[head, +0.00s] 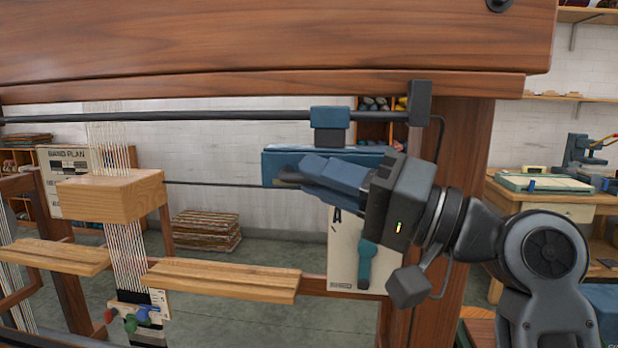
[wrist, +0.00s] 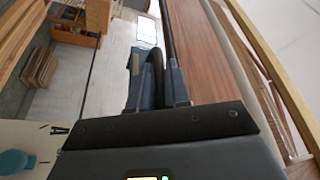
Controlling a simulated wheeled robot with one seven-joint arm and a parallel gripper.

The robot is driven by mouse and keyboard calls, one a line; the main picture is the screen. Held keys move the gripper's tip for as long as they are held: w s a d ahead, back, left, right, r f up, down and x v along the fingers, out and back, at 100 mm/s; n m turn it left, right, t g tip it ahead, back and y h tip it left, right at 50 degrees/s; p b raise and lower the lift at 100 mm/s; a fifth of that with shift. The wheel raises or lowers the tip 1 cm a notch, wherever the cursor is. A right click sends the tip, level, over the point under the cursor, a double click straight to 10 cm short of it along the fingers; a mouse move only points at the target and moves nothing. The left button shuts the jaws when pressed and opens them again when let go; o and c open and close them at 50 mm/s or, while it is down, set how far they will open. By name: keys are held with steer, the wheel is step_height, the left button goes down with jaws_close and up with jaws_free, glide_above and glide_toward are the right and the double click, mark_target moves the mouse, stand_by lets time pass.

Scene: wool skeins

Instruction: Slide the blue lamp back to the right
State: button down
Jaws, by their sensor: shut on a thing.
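The blue lamp (head: 283,160) is a wide blue bar under a blue carriage (head: 330,114) on the black rail (head: 220,116), toward the rail's right end in the head view. My gripper (head: 303,172) reaches in from the right, in front of the lamp, and hides part of its lower edge. In the wrist view my gripper's fingers (wrist: 154,82) are closed around a dark, rounded part between them, which looks like the lamp's handle. A bright pale panel shows just beyond the fingertips there.
A black end block (head: 420,102) sits at the rail's right end, beside the wooden post (head: 462,140). A wooden block (head: 110,193) with white threads stands well left. A card with an A (head: 345,262) hangs below the lamp. A wooden beam (head: 260,45) runs above.

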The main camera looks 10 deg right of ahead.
steer(key=shift+d+f, duration=0.15)
steer(key=shift+d, duration=0.1)
steer(key=c, duration=1.3)
jaws_free()
steer(key=shift+s+d, duration=0.1)
steer(key=shift+c, duration=0.2)
steer(key=shift+o, duration=0.9)
steer(key=b+v, duration=0.1)
steer(key=v, duration=0.6)
steer(key=shift+s+d, duration=0.2)
steer(key=shift+s, duration=0.05)
